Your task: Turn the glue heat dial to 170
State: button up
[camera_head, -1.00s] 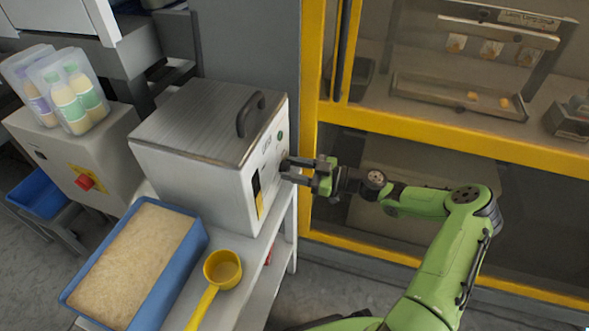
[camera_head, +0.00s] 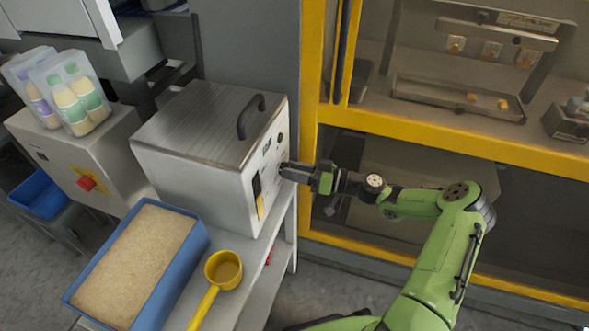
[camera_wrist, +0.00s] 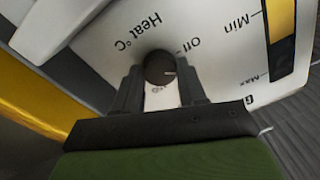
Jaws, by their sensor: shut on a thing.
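The glue unit (camera_head: 205,150) is a steel box with a black lid handle, standing on a shelf. Its white front panel faces right, toward my arm. My gripper (camera_head: 284,168) is at this panel. In the wrist view, my gripper (camera_wrist: 161,92) is shut on the dark round heat dial (camera_wrist: 159,66), with one finger on each side. The panel reads "Heat °C" and "Off" around the dial, upside down here. A short light mark shows on the dial's right side, near "Off". The other scale numbers are hidden or unreadable behind the fingers.
A level strip (camera_wrist: 283,35) marked Min and Max lies beside the dial. A blue tray of pale granules (camera_head: 135,262) and a yellow scoop (camera_head: 222,270) are in front of the unit. A yellow machine frame (camera_head: 312,110) stands close behind my gripper.

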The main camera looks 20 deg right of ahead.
jog(key=m+p, duration=0.4)
jog(key=m, duration=0.9)
jog(key=m+t+h+p, duration=0.1)
jog(key=m+p, duration=0.3)
jog(key=m, duration=1)
jog(key=shift+s+f+t, duration=0.1)
jog(key=shift+s+t, duration=0.05)
jog(key=shift+t, duration=0.15)
jog(key=shift+f+m+p, duration=0.1)
jog(key=shift+m+p, duration=0.5)
jog(key=shift+m, duration=1)
jog(key=o, duration=1.1)
jog(key=shift+c, duration=0.2)
